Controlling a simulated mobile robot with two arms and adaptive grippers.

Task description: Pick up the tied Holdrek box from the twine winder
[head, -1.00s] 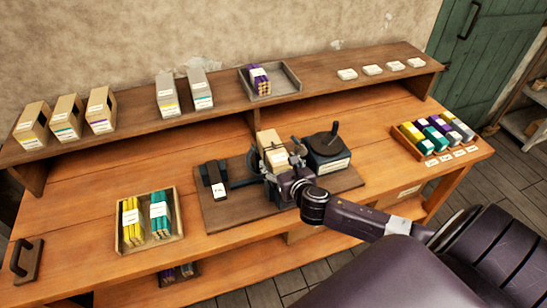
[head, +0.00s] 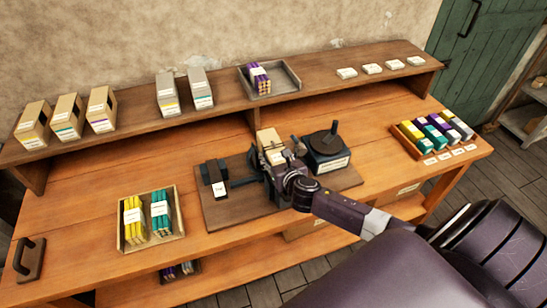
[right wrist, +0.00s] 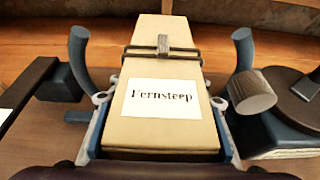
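In the right wrist view a tan box (right wrist: 165,125) with a white label reading "Fernsteep", not Holdrek, lies in the twine winder. A dark band with a knot-like piece (right wrist: 163,45) crosses it. In the head view the box (head: 270,147) sits on the winder behind my right gripper (head: 279,170). The winder's curved blue-grey horn (right wrist: 243,60) rises beside the box, with a grey knob (right wrist: 253,90) close by. My right gripper's fingers seem to stand apart on both sides of the box, with a slim gap. My left gripper is not in view.
A dark block (head: 215,178) stands left of the winder, and a dark-blue device with a crank (head: 327,150) stands right. A tray of yellow and teal bundles (head: 150,220) lies front left. Boxes line the raised shelf (head: 225,112). A tray of coloured packs (head: 399,134) sits at right.

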